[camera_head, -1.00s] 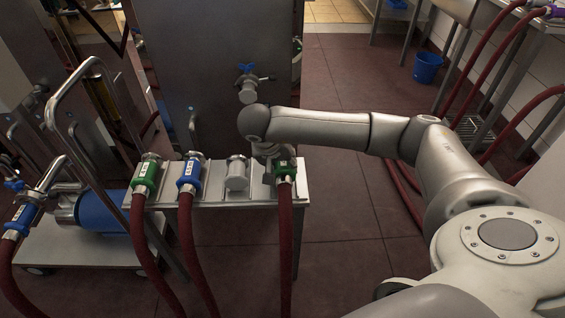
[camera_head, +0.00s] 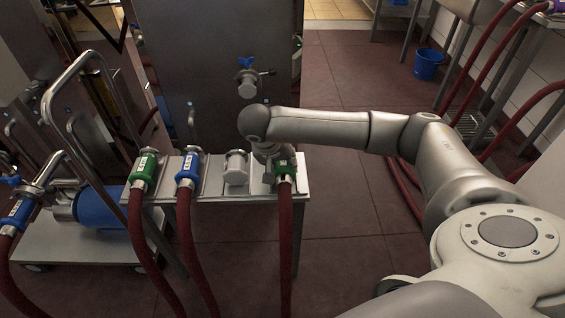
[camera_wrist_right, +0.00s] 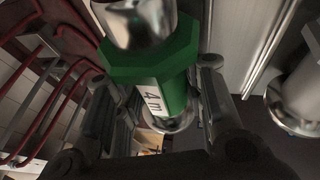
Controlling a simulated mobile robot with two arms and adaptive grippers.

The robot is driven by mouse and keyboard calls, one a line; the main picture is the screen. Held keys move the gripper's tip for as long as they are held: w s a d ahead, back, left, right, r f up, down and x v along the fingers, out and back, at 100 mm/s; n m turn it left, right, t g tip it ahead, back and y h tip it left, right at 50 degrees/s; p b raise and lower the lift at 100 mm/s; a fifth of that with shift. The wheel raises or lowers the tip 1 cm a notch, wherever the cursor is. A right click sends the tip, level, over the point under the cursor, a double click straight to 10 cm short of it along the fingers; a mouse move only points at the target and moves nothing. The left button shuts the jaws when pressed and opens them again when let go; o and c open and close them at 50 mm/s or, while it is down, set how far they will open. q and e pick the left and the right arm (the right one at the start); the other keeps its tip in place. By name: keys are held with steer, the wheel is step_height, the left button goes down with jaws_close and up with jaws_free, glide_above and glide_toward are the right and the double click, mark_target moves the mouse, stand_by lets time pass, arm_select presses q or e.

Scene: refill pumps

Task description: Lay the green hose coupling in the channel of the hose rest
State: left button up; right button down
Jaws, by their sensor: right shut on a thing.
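The green hose coupling (camera_head: 286,167), with a dark red hose hanging from it, is at the right end of the steel hose rest (camera_head: 215,197). My right gripper (camera_head: 274,160) is shut on it. In the right wrist view the coupling (camera_wrist_right: 165,85) shows its white label between the two fingers (camera_wrist_right: 160,110). I cannot tell whether it touches the rest's channel, since the wrist and coupling cover that spot. My left gripper is not in view.
Another green coupling (camera_head: 144,168) and a blue coupling (camera_head: 187,170) lie on the rest to the left, with hoses. A bare steel fitting (camera_head: 236,168) stands between blue and held green. A pump trolley (camera_head: 90,245) is at left. Floor right of the rest is open.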

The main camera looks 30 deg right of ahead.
stand_by(0.4)
steer(key=c, duration=1.2)
jaws_free()
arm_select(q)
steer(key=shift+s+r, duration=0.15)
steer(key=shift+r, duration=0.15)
arm_select(e)
steer(key=o, duration=0.3)
steer(key=shift+f, duration=0.1)
steer(key=shift+o, duration=0.2)
steer(key=shift+a, duration=0.15)
steer(key=v, duration=1.2)
